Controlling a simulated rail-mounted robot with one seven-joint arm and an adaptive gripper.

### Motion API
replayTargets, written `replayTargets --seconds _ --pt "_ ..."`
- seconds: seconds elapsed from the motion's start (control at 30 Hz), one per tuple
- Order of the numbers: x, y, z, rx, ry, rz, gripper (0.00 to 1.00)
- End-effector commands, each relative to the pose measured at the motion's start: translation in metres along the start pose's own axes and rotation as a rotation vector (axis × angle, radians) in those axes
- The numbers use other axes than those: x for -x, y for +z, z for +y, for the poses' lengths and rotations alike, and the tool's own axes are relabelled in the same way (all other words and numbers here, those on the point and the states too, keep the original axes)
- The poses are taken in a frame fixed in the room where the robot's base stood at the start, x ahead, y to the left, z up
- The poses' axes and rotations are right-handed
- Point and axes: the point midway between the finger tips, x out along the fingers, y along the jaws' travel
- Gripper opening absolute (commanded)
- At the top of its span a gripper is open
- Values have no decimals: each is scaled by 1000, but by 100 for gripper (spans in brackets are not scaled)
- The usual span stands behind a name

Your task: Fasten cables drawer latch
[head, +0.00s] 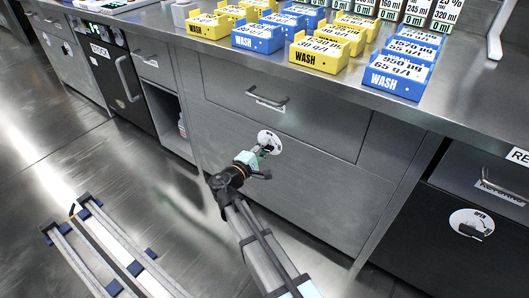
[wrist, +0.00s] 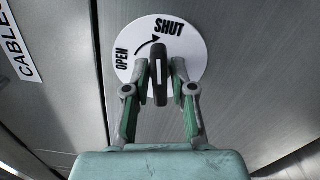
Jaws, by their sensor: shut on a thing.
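The latch is a dark handle with a white stripe (wrist: 158,72) on a round white plate (wrist: 197,55) marked OPEN and SHUT, with an arrow from OPEN to SHUT. The handle stands nearly upright in the wrist view, its top close to the arrow and just left of the word SHUT. My gripper (wrist: 159,75) is shut on the handle, one finger on each side. A CABLES label (wrist: 16,45) is on the panel at left. In the head view, my gripper (head: 264,151) is at the white plate (head: 266,136) on the grey lower front (head: 310,190), hiding the handle there.
A drawer with a bar handle (head: 266,98) is above the plate. Yellow and blue WASH boxes (head: 327,46) stand on the counter. Another latch plate (head: 472,224) is at right. A rail frame (head: 100,250) lies on the open floor at left.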

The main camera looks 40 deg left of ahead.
Motion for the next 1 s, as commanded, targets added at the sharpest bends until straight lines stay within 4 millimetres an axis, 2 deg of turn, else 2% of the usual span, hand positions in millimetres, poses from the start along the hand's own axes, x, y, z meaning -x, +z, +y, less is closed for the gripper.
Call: replayTargets --seconds 0.4,0.97,1.0 --pt "-1 -1 -1 -219 1 1 0" --pt "-1 -1 1 -254 2 1 0" --pt "-1 -1 1 -254 2 1 28"
